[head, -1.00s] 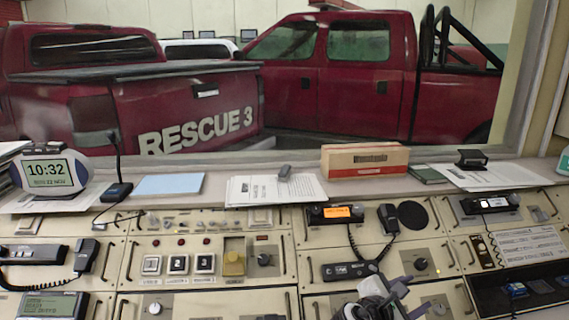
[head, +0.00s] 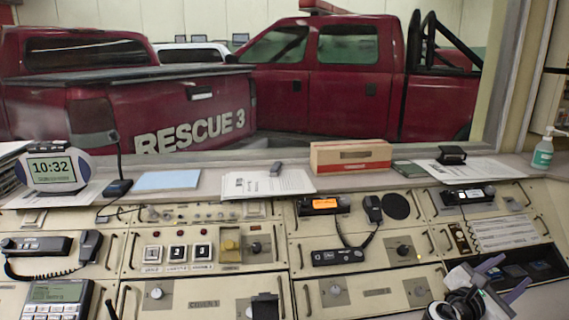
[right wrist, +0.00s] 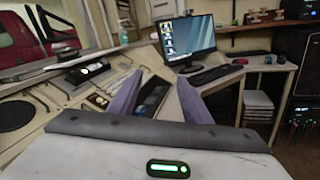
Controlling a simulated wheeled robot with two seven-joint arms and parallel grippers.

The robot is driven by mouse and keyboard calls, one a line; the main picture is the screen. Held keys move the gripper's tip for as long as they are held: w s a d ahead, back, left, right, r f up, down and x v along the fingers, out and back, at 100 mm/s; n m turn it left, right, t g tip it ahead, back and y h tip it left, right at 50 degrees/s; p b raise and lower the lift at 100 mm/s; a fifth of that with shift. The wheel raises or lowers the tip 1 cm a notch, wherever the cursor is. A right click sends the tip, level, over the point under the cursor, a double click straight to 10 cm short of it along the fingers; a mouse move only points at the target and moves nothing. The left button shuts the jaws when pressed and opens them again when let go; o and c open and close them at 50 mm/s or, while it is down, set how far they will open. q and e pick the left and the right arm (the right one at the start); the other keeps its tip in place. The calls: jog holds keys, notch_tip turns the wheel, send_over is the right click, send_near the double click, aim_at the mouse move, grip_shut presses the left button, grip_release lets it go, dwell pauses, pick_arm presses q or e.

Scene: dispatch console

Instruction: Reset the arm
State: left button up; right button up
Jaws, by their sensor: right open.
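My right gripper (head: 507,276) is at the lower right of the head view, above the right end of the sloping console (head: 350,285). In the right wrist view its two purple-grey fingers (right wrist: 158,97) stand wide apart with nothing between them. Beyond them is a dark recessed panel (right wrist: 153,92). The console carries square keys marked 1, 2 and 3 (head: 178,253), a yellow piece (head: 229,250) and a black knob (head: 256,247). My left gripper is not in view.
A corded handset (head: 373,209) and radio (head: 338,256) sit mid-console. Papers (head: 265,183), a brown box (head: 350,156), a clock (head: 52,168) and a green bottle (head: 543,150) line the ledge. A monitor (right wrist: 186,38) and keyboard (right wrist: 212,75) stand on a side desk.

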jog(key=s+d+r+h, duration=0.35)
jog(key=d+r, duration=0.55)
jog(key=d, duration=0.3)
jog(key=s+a+f+m+t+y, duration=0.1)
jog(key=s+a+f+y, duration=0.3)
jog(key=f, duration=0.6)
jog(key=s+a+f+m+t+y, duration=0.1)
jog(key=s+a+f+y, duration=0.1)
jog(key=a+f+y, duration=0.65)
jog(key=s+a+f+m+y, duration=0.15)
jog(key=a+f, duration=0.25)
jog(key=f, duration=0.9)
jog(key=s+a+f+m+g+y, duration=0.1)
jog(key=s+a+f+m+y, duration=0.3)
jog(key=s+a, duration=0.5)
jog(key=s+a+f+m+y, duration=0.4)
jog(key=s+a, duration=0.4)
jog(key=a+m, duration=0.5)
jog(key=a, duration=0.8)
jog(key=shift+s+a+r+y, duration=0.3)
jog(key=shift+a+r+y, duration=0.05)
jog(key=shift+a+y, duration=0.1)
